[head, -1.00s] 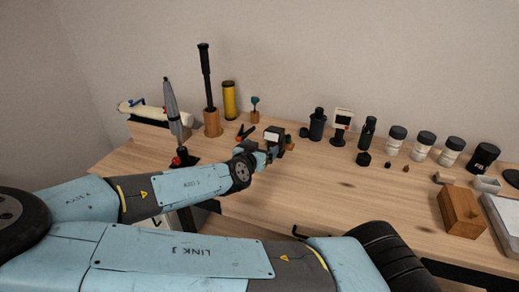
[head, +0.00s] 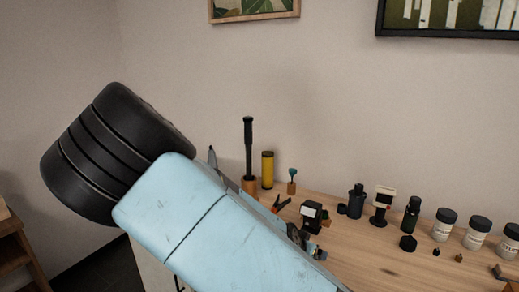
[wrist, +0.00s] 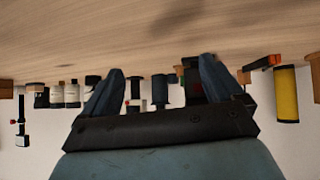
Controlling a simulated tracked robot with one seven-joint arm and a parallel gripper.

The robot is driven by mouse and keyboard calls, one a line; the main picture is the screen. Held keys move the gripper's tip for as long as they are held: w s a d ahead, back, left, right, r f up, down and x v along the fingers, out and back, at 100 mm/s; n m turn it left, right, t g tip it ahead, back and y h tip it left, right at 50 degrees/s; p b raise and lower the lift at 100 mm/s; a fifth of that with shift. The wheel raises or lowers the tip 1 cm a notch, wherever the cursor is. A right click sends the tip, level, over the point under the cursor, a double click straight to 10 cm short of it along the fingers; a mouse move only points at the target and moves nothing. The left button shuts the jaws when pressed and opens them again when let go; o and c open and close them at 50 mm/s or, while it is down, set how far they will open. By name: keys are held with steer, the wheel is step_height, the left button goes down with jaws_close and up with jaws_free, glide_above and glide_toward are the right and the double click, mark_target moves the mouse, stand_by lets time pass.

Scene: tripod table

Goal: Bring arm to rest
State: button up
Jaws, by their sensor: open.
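My gripper (wrist: 161,68) shows in the wrist view with its two dark fingers wide apart and nothing between them. That view is upside down, with the wooden table (wrist: 120,35) along its top. In the head view my pale blue arm link and black ribbed joint rise across the left and middle, hiding the table's left part. The gripper itself is mostly hidden there behind the link. The table (head: 385,262) shows to the right of the arm.
A yellow cylinder (head: 267,170), a black-handled tool (head: 249,145), a small black box (head: 311,215) and several dark-lidded jars (head: 444,226) stand along the table's back. Framed pictures (head: 255,10) hang on the wall. A wooden shelf (head: 17,262) stands at far left.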

steer(key=shift+s+f+g+y, duration=0.55)
steer(key=shift+s+g+y, duration=0.1)
steer(key=shift+g, duration=0.25)
steer(key=shift+s+a+g+y, duration=0.1)
steer(key=shift+s+g+y, duration=0.2)
steer(key=shift+s+y, duration=0.05)
steer(key=shift+s+a+r+g+y, duration=0.25)
steer(key=shift+s+g+y, duration=0.25)
steer(key=shift+y, duration=0.1)
steer(key=s+d+r+n+y, duration=0.1)
steer(key=s+r+n+y, duration=0.15)
steer(key=r, duration=0.65)
steer(key=s+d+r+n+y, duration=0.1)
steer(key=s+r+y, duration=0.2)
steer(key=r, duration=0.7)
steer(key=s+d+r+n+t+h, duration=0.1)
steer(key=s+d+r, duration=0.2)
steer(key=s+r, duration=0.3)
steer(key=s+d+r+n+t+h, duration=0.1)
steer(key=s+d+r+n, duration=0.1)
steer(key=s+r, duration=0.4)
step_height(320, 180, up, 2)
steer(key=shift+d+r, duration=0.15)
steer(key=shift+d, duration=0.6)
steer(key=shift+n+h, duration=0.25)
